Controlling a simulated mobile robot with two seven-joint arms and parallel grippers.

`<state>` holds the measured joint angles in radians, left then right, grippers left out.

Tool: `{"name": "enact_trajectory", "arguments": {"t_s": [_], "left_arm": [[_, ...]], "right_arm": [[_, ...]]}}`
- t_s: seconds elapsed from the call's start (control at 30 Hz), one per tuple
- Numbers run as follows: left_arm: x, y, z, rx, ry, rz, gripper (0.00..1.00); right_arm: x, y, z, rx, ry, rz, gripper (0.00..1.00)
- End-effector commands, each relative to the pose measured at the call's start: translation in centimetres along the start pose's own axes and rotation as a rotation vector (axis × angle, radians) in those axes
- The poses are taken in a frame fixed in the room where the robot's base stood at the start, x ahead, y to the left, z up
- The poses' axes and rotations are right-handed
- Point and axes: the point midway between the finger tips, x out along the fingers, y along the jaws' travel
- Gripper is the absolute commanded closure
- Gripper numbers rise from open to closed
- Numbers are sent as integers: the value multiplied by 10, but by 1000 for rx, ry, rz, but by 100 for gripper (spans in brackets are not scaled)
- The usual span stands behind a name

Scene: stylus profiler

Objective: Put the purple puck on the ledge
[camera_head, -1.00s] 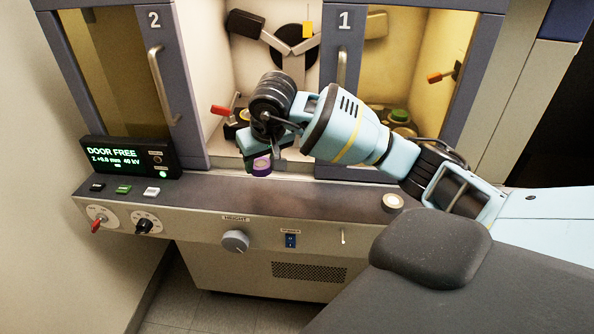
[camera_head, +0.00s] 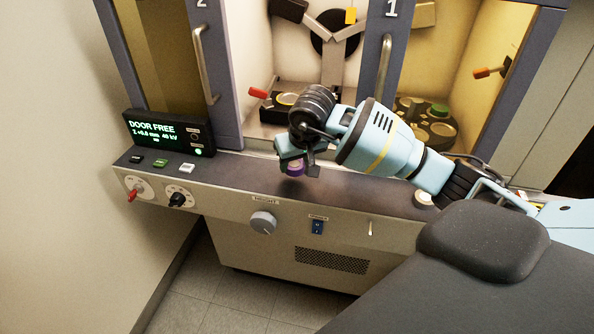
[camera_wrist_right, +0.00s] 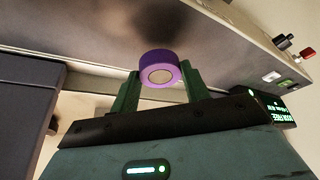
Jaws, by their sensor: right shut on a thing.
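The purple puck (camera_head: 296,168) is held between the fingers of my right gripper (camera_head: 297,163), over the ledge (camera_head: 365,187) in front of the bays. In the right wrist view, the purple puck (camera_wrist_right: 158,68) with its pale round centre sits between the two green fingers of my right gripper (camera_wrist_right: 158,84). The ledge (camera_wrist_right: 75,30) shows behind it there, with a dark shadow near the puck. I cannot tell whether the puck touches the ledge. My left gripper is not in view.
A pale round puck (camera_head: 423,199) lies on the ledge at right, partly hidden by my arm. A display box (camera_head: 168,133) and buttons (camera_head: 160,163) stand at left. Bay 1's open interior holds a green-topped piece (camera_head: 439,110). The ledge is clear left of my gripper.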

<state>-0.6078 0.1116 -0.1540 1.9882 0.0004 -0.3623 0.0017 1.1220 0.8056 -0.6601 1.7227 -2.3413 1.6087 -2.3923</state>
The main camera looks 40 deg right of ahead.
Motion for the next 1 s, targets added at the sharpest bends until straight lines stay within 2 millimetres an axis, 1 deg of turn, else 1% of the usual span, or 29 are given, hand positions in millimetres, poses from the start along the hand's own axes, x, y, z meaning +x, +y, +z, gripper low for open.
{"name": "enact_trajectory", "arguments": {"t_s": [0.23,0.5,0.67,0.7,0.87,1.0], "left_arm": [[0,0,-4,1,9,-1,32],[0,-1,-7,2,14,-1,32],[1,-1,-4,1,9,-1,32],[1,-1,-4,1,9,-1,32],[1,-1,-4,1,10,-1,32],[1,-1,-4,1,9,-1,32]], "right_arm": [[29,0,13,1,-3,0,76],[31,0,13,0,0,0,76],[36,0,15,-1,-2,2,76],[36,0,16,-1,-2,2,53],[35,0,15,0,-1,1,32],[35,0,15,0,-1,1,32]]}}
